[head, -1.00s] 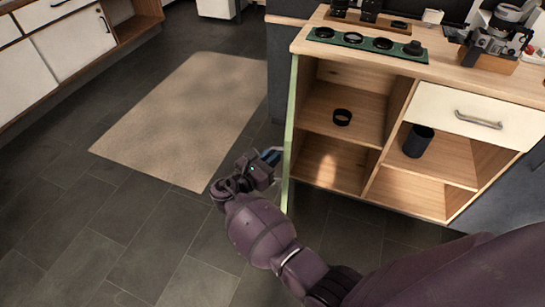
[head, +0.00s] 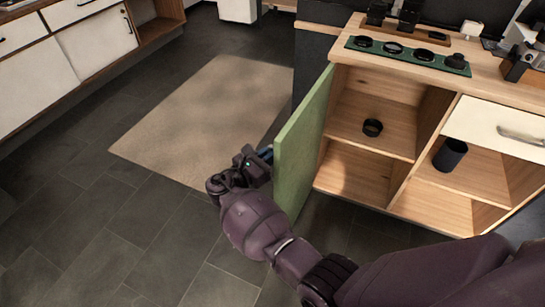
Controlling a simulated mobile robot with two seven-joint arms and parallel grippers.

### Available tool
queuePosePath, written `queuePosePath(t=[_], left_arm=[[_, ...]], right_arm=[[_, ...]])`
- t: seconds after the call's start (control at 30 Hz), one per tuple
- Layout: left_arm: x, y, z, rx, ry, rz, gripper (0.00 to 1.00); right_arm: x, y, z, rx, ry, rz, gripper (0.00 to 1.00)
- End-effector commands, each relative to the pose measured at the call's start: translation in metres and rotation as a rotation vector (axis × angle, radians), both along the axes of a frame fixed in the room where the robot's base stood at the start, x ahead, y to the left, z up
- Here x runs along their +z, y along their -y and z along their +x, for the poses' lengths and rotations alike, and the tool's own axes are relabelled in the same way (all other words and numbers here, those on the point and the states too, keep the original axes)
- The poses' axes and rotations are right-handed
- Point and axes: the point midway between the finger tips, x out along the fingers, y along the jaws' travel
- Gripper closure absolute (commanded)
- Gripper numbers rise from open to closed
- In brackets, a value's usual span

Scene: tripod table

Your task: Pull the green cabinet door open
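The green cabinet door (head: 302,150) stands swung open at the left side of the wooden cabinet (head: 440,88), its broad green inner face visible. The left compartment behind it is exposed. My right gripper (head: 265,153), on the dark purple arm coming from the lower right, is at the door's free edge, on its outer side. The bluish fingertips are partly hidden by the door, so I cannot tell whether they are closed on a handle. No handle of this door is visible. My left gripper is not in view.
A black ring (head: 373,128) sits on the left shelf and a dark cup (head: 450,154) in the right compartment. A green tray (head: 408,57) with black rings lies on top. Left of the door are a beige mat (head: 205,120) and clear dark floor.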

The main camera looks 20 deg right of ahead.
Motion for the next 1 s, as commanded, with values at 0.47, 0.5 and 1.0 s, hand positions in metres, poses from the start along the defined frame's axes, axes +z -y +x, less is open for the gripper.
queuePosePath(t=[0.47, 0.5, 1.0], left_arm=[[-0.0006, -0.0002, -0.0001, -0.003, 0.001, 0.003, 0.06], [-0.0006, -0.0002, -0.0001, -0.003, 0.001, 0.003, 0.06], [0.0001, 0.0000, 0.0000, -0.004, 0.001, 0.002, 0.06]], right_arm=[[-0.0019, -0.0016, 0.0032, 0.000, -0.005, 0.001, 1.00], [-0.0019, -0.0016, 0.0032, 0.000, -0.005, 0.001, 1.00], [-0.0004, -0.0010, 0.0036, 0.000, 0.000, 0.001, 0.81]])
